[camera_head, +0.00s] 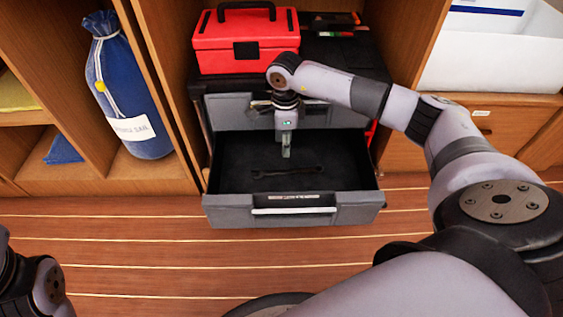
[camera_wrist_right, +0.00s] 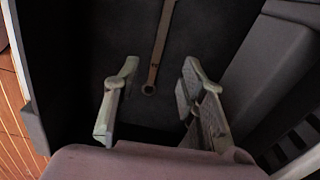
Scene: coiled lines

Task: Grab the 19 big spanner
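A dark spanner (camera_head: 286,172) lies flat in the open drawer (camera_head: 225,205), roughly crosswise in the head view. In the right wrist view the spanner (camera_wrist_right: 158,50) runs away from the camera, its ring end nearest. No size mark is readable on it. My right gripper (camera_head: 286,152) points down into the drawer, behind and above the spanner. In the right wrist view the right gripper (camera_wrist_right: 160,66) is open and empty, with its fingers spread either side of the ring end's line. My left gripper is out of view; only part of my left arm shows at lower left.
The drawer walls surround the spanner, and a closed-looking grey drawer front (camera_head: 232,108) stands behind. A red toolbox (camera_head: 245,45) sits on top. A blue sail bag (camera_head: 130,85) stands left, a white box (camera_head: 490,50) right. The striped floor (camera_head: 130,235) in front is clear.

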